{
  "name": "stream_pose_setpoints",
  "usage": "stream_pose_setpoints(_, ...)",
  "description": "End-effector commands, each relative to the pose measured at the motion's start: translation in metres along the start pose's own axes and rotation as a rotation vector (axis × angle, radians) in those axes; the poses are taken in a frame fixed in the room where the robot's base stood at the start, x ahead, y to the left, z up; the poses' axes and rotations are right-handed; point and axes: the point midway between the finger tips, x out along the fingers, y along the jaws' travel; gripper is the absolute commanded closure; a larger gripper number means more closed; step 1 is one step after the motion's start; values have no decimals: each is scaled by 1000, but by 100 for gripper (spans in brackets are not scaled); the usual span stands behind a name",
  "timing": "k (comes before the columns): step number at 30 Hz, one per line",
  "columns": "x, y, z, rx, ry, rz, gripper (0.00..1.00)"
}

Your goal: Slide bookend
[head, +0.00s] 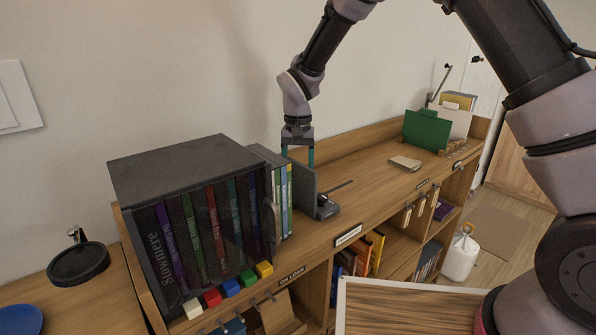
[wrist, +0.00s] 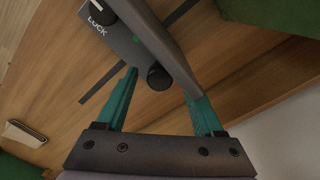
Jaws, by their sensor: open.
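The bookend is a dark grey upright plate (head: 303,187) on a low base with a black knob (head: 323,200). It stands on the wooden shelf top, just right of several thin upright cases (head: 284,197). My gripper (head: 298,159) points down at the plate's top edge, open, its teal fingers apart. In the wrist view, the plate (wrist: 165,42) runs down to the right-hand finger, and the knob lies between the fingertips (wrist: 161,84). The base (wrist: 118,38) carries white lettering. I cannot tell whether a finger touches the plate.
A dark case box (head: 185,170) with a clear front stands left of the thin cases. A dark slot (head: 340,186) runs right from the bookend. The shelf top between is mostly clear.

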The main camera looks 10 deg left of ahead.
Motion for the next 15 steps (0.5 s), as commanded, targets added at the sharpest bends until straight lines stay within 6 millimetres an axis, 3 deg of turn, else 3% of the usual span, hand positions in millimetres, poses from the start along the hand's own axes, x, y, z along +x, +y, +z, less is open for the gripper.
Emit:
stream_pose_setpoints(5, 0, 0, 0, 0, 0, 0, 31)
stream_pose_setpoints(6, 0, 0, 0, 0, 0, 0, 34)
stream_pose_setpoints(11, 0, 0, 0, 0, 0, 0, 96)
stream_pose_setpoints(12, 0, 0, 0, 0, 0, 0, 100)
stream_pose_setpoints(15, 0, 0, 0, 0, 0, 0, 100)
